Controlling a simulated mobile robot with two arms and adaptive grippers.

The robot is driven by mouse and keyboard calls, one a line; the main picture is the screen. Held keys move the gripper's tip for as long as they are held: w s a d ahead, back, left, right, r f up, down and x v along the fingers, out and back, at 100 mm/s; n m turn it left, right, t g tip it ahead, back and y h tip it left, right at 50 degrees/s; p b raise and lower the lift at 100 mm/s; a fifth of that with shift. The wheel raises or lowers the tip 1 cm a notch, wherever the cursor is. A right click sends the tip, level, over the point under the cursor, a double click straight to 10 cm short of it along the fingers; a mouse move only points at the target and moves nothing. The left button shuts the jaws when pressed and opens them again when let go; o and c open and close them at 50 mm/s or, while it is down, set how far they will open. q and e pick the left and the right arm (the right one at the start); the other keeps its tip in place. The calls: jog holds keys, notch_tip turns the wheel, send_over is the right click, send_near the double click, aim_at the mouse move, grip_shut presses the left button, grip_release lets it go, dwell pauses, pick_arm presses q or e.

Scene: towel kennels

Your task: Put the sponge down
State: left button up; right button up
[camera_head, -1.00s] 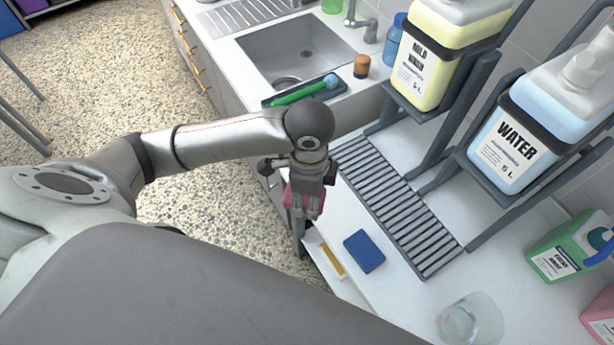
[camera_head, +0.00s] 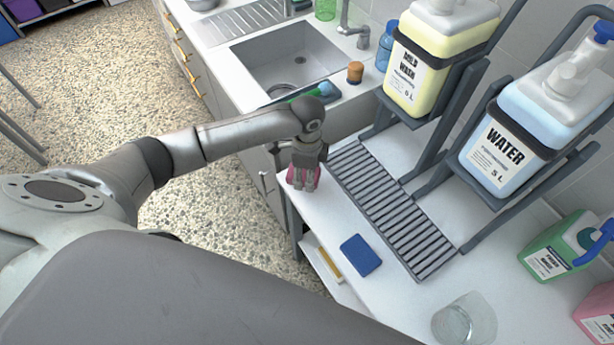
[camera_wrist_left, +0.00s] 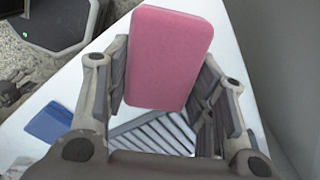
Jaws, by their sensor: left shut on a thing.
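A pink sponge (camera_wrist_left: 170,58) is held between the fingers of my left gripper (camera_head: 304,183) in the left wrist view. In the head view the sponge (camera_head: 292,176) shows in part behind the fingers, over the counter's left corner beside the drain grate. I cannot tell whether it touches the counter. A flat blue sponge or pad (camera_head: 361,255) lies on the white counter (camera_head: 400,305), and it also shows in the left wrist view (camera_wrist_left: 48,121). My right gripper is not in view.
A slatted drain grate (camera_head: 392,212) runs along the counter. Jugs labelled mild wash (camera_head: 418,82) and water (camera_head: 500,150) stand in dark racks behind it. A clear glass (camera_head: 464,322) and a green bottle (camera_head: 560,250) stand at the front right. The sink (camera_head: 290,58) is farther back.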

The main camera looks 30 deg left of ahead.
pick_arm(q)
jog(key=shift+w+a+f, duration=0.15)
jog(key=shift+w+f, duration=0.15)
jog(key=shift+f, duration=0.05)
jog(key=shift+w+f, duration=0.1)
jog(key=shift+f, duration=1.6)
jog(key=shift+f, duration=0.2)
jog(key=o, duration=1)
notch_tip(320, 180, up, 12)
jog(key=shift+r+b, duration=0.2)
jog(key=shift+b, duration=0.2)
